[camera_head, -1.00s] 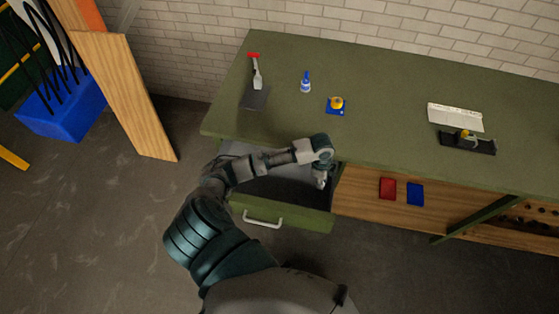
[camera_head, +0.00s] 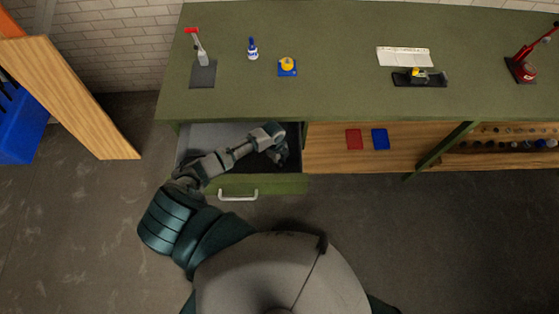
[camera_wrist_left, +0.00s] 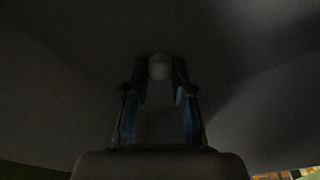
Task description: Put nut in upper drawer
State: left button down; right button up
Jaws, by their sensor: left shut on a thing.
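The upper drawer (camera_head: 206,135) is pulled out from under the left part of the green workbench, with its white handle (camera_head: 238,195) on the green front. My left gripper (camera_head: 281,154) reaches down into the drawer near its right side. In the left wrist view its two fingers (camera_wrist_left: 159,82) are shut on a small pale rounded thing, likely the nut (camera_wrist_left: 160,67), in dark shadow. The nut does not show clearly in the head view. My right gripper is out of view.
The workbench (camera_head: 330,75) carries a red-topped tool (camera_head: 201,55), a blue bottle (camera_head: 253,48) and a yellow item on a blue base (camera_head: 288,66). Red (camera_head: 354,139) and blue (camera_head: 380,139) boxes sit on the shelf right of the drawer. Floor in front is clear.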

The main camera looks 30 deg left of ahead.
pick_arm(q)
jog(key=shift+a, duration=0.15)
jog(key=c, duration=0.9)
grip_release()
jog(key=shift+f, duration=0.15)
jog(key=shift+c, duration=0.2)
jog(key=shift+r, duration=0.45)
notch_tip(320, 180, up, 11)
jog(key=a, duration=0.1)
jog(key=shift+w+a+r+p, duration=0.15)
jog(key=shift+a+p, duration=0.2)
jog(key=shift+a, duration=0.05)
